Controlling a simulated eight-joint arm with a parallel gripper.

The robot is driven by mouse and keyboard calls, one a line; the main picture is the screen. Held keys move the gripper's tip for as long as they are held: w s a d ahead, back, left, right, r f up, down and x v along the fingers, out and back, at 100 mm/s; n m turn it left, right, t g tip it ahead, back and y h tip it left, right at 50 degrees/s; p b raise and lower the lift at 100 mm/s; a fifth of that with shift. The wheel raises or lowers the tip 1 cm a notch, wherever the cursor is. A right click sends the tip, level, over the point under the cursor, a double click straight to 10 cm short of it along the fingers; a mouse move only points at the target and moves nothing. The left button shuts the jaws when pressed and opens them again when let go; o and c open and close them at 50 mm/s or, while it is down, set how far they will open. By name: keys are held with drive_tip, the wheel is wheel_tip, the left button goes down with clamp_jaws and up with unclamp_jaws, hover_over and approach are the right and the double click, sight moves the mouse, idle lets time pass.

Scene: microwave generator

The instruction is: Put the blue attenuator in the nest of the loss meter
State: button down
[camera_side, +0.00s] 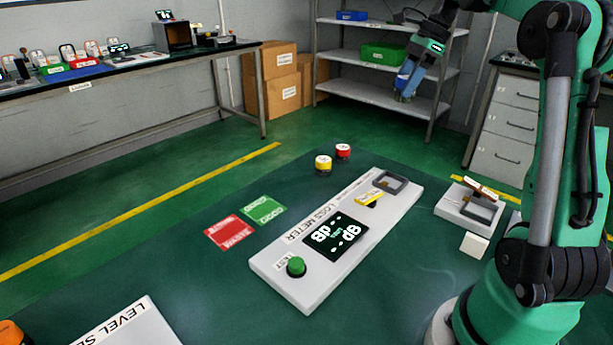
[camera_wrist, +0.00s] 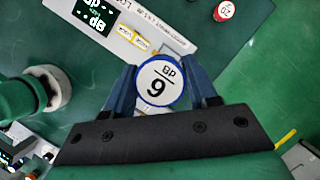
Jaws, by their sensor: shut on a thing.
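The blue attenuator (camera_wrist: 158,82) is a round piece with a white top, a blue rim and a printed figure that reads upside down. My gripper (camera_wrist: 160,90) is shut on it, with a finger on each side. In the side view my gripper (camera_side: 404,88) is raised above the far part of the table, pointing down; the attenuator is hard to make out there. The loss meter (camera_side: 292,282) is a long white panel with a lit display and a green button. Its nest (camera_side: 390,182) is a dark square frame at the far end, empty. The held attenuator hides part of the meter's end in the wrist view.
A white fixture (camera_side: 468,207) with a lid and a small white block (camera_side: 474,246) are at right.

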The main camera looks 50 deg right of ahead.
sight(390, 185)
drive_tip(key=f, duration=1.9)
drive_tip(key=shift+s+f, duration=0.2)
drive_tip(key=shift+f, duration=0.2)
drive_tip(key=c, duration=0.5)
unclamp_jaws()
drive_tip(key=shift+f, duration=0.15)
drive_tip(key=shift+c, duration=0.2)
drive_tip(key=v, duration=1.2)
drive_tip(key=w+a+r+n+h, duration=0.2)
drive_tip(key=w+a+n, duration=0.2)
drive_tip(key=a+n, duration=0.75)
drive_tip(key=s+a+f+n+t, duration=0.1)
drive_tip(key=a+n+t, duration=0.1)
drive_tip(key=a+n, duration=0.5)
drive_tip(key=s+a+f+n+t+h, duration=0.1)
drive_tip(key=s+a+n+t, duration=0.1)
drive_tip(key=a+n, duration=0.6)
drive_tip(key=shift+a+f, duration=0.35)
drive_tip(key=shift+a, duration=0.75)
drive_tip(key=shift+n, duration=0.25)
